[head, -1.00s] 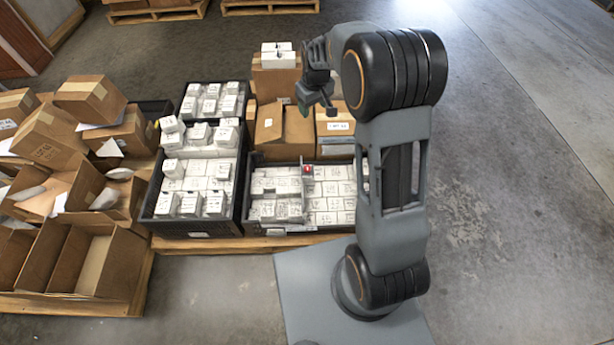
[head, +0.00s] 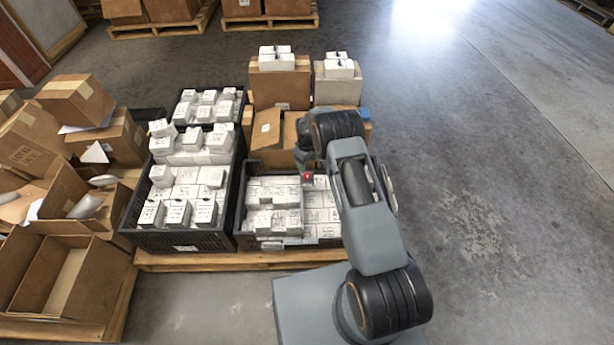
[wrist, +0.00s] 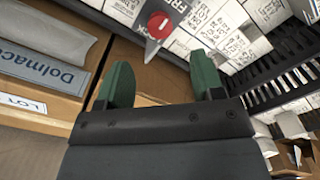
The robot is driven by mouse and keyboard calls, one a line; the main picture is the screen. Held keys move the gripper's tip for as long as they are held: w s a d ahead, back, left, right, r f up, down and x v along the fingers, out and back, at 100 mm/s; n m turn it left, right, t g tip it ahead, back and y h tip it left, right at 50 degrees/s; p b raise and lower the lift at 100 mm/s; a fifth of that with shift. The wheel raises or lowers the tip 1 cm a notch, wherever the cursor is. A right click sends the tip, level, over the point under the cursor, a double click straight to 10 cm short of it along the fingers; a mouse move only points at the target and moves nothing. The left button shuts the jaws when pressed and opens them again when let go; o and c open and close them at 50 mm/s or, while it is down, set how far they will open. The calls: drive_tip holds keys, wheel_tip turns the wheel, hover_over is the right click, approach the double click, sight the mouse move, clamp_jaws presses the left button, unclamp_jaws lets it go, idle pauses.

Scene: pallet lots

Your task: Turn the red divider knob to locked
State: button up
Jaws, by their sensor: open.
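The red divider knob (head: 308,178) sits on top of a thin divider in the right-hand black crate (head: 240,212), among white boxes. In the wrist view the knob (wrist: 158,24) is a round red disc with a pale mark, on a grey pointed plate. My gripper (wrist: 160,80) shows two green fingers spread apart with nothing between them. The knob lies beyond the fingertips, apart from them. In the head view my gripper (head: 302,155) is just behind the knob, partly hidden by my arm. I cannot read the knob's lock setting.
A second black crate of white boxes (head: 180,240) stands to the left on the same pallet (head: 220,261). Cardboard boxes (head: 280,82) stand behind the right crate. Open cartons (head: 62,280) crowd the far left. The floor at right is clear.

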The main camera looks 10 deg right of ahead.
sight(307, 175)
wheel_tip(307, 175, down, 8)
drive_tip(key=shift+f+b, duration=0.15)
drive_tip(key=shift+b, duration=0.9)
drive_tip(key=shift+c, duration=0.3)
drive_tip(key=c, duration=0.9)
drive_tip(key=shift+o, duration=0.2)
